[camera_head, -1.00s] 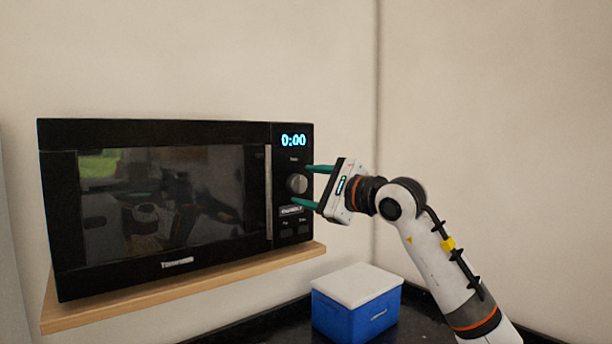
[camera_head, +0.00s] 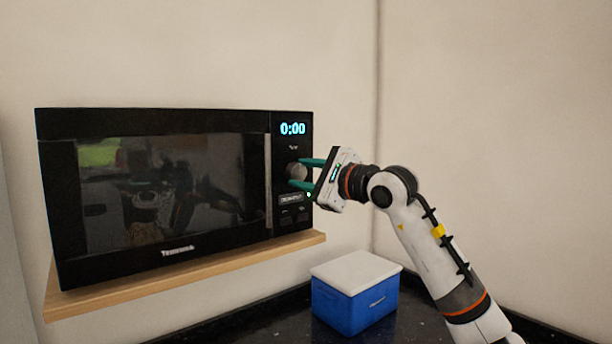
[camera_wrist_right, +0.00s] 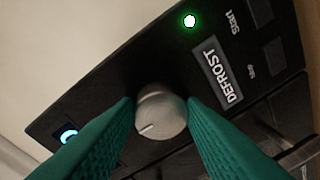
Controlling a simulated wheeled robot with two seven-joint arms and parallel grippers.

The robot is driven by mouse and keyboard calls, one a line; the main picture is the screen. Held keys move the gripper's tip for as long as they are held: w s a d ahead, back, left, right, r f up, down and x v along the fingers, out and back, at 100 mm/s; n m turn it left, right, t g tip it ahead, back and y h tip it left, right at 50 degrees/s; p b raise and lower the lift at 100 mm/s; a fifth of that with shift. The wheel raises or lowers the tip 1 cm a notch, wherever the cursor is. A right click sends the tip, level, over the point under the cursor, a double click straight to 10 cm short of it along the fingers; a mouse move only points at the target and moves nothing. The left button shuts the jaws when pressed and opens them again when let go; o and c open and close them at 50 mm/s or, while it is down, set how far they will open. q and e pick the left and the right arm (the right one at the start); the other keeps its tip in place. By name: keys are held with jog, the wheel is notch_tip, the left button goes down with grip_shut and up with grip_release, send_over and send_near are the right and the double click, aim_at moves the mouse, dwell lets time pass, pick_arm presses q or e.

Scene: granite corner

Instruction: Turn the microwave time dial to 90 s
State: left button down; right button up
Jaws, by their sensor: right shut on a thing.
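The black microwave (camera_head: 170,190) sits on a wooden shelf, its door shut. Its display (camera_head: 293,129) reads 0:00. The round silver time dial (camera_head: 297,171) is on the control panel below the display. It also shows in the right wrist view (camera_wrist_right: 158,115), with a pointer line on its face. My right gripper (camera_head: 306,174) reaches in from the right with its green fingers shut on the dial, one on each side; the fingers also show in the right wrist view (camera_wrist_right: 160,118). My left gripper is not in view.
Below the dial are a DEFROST button (camera_wrist_right: 217,72) and Start and Stop buttons. A small green light (camera_wrist_right: 190,20) glows near them. A blue cooler with a white lid (camera_head: 355,295) stands on the dark counter (camera_head: 265,322) beneath my right arm. The wooden shelf (camera_head: 190,273) juts out under the microwave.

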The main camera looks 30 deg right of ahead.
jog(key=m+b, duration=0.2)
jog(key=m, duration=0.1)
jog(key=shift+f, duration=0.25)
jog(key=m+t+b, duration=0.1)
jog(key=m+b, duration=0.2)
jog(key=m, duration=0.2)
jog(key=shift+a+m+h, duration=0.1)
jog(key=shift+m+h, duration=0.2)
jog(key=shift+m, duration=0.1)
jog(key=m+b, duration=0.1)
jog(key=m, duration=0.1)
jog(key=m+b, duration=0.1)
jog(key=m, duration=0.2)
jog(key=shift+a+t+h, duration=0.1)
jog(key=shift+t+h, duration=0.2)
jog(key=shift+h, duration=0.1)
jog(key=m+b, duration=0.2)
jog(key=m, duration=0.2)
jog(key=shift+m+h, duration=0.4)
jog(key=shift+r+m, duration=0.1)
jog(key=shift+m, duration=0.2)
jog(key=o, duration=1)
jog(key=shift+s, duration=0.1)
